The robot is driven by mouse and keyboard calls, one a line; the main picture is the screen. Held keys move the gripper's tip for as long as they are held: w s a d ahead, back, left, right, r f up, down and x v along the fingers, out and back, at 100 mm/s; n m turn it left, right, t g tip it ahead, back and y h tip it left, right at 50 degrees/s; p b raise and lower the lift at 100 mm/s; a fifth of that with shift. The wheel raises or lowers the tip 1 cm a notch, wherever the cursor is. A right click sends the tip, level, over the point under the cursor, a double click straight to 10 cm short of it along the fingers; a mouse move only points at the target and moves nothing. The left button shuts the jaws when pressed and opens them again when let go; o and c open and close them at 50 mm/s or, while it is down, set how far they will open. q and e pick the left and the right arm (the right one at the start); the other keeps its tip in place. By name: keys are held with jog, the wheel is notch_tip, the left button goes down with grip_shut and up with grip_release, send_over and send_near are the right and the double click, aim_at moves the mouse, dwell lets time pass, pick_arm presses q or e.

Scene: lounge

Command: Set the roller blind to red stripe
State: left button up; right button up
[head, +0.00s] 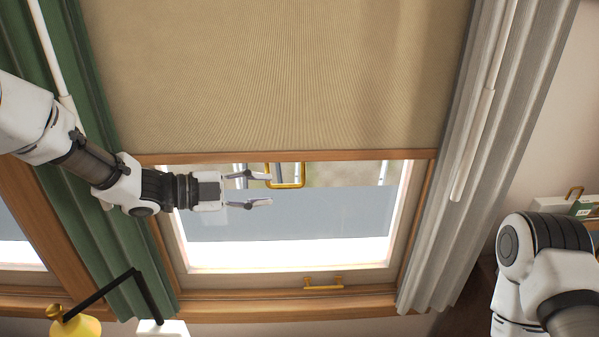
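The beige roller blind (270,80) hangs partly down over the window, its wooden bottom bar (380,155) across the upper part of the glass. A brass U-shaped pull (303,176) hangs below the bar near its middle. My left gripper (271,188) comes in from the left with its fingers apart, pointing right. Its upper fingertip overlaps the left side of the pull in the picture; whether they touch I cannot tell. Nothing is between the fingers. No red stripe is visible. My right arm shows at the lower right, but its gripper is not seen.
A green curtain (75,170) hangs at the left, and a grey curtain (460,150) at the right with a white rod (473,145). A brass handle (323,284) sits on the lower window frame. A yellow lamp (76,324) with a black arm stands at the lower left.

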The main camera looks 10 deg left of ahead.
aim_at(291, 186)
pick_arm(q)
jog(key=shift+w+d, duration=0.1)
jog(key=shift+w, duration=0.1)
jog(key=p+x, duration=0.1)
jog(key=x, duration=0.6)
jog(key=shift+w+d, duration=0.25)
jog(key=shift+d, duration=0.1)
jog(key=shift+s+a, duration=0.1)
jog(key=shift+c, duration=0.3)
grip_shut()
